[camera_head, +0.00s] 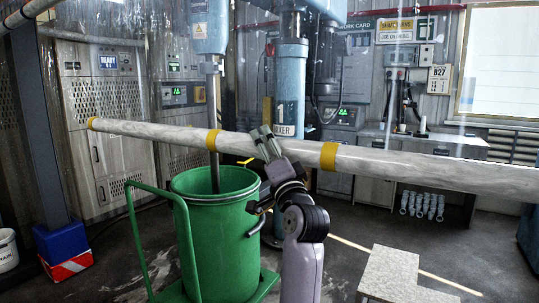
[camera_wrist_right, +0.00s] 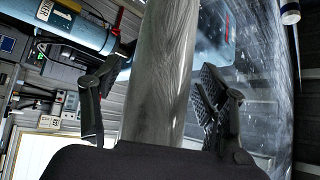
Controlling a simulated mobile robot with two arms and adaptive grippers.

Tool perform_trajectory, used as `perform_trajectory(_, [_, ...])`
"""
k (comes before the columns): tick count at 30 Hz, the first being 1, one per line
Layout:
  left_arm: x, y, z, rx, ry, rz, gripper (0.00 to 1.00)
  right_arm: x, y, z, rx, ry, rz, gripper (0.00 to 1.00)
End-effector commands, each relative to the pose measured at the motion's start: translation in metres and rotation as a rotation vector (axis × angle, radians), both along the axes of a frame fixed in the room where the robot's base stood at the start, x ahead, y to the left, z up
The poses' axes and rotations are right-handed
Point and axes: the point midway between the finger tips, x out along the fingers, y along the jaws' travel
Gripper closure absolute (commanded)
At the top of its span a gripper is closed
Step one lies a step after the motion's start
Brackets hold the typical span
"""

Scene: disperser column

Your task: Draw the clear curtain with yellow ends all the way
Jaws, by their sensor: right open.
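A long grey-white bar (camera_head: 270,148) with yellow bands crosses the head view, sloping down to the right. Faint clear, streaky sheeting (camera_head: 140,70) shows above it; I cannot tell how the two are joined. The right wrist view shows the bar (camera_wrist_right: 160,80) large and streaky clear sheeting (camera_wrist_right: 262,70) at right. My right gripper (camera_head: 264,144) is at the bar's middle, between two yellow bands. In the right wrist view its open fingers (camera_wrist_right: 150,95) stand either side of the bar, with visible gaps. My left gripper is not in view.
A green bin (camera_head: 215,235) on a handled cart stands below the bar, with a blue mixer column (camera_head: 291,85) behind. Cabinets (camera_head: 105,160) stand at left, a workbench (camera_head: 440,140) at right. A pale step block (camera_head: 388,275) is at front right.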

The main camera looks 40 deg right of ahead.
Motion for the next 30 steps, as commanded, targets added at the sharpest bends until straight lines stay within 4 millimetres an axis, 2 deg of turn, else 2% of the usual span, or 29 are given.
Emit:
perform_trajectory(5, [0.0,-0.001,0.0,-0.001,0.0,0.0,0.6,-0.015,0.005,-0.008,0.0,0.0,0.0,0.33])
perform_trajectory(18, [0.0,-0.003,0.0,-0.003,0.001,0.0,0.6,-0.09,0.028,-0.042,0.001,0.002,0.0,0.33])
perform_trajectory(24, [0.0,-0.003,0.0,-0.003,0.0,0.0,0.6,-0.104,0.032,-0.047,0.001,0.002,-0.001,0.33])
perform_trajectory(30, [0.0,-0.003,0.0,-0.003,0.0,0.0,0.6,-0.105,0.033,-0.048,0.002,0.002,0.0,0.33])
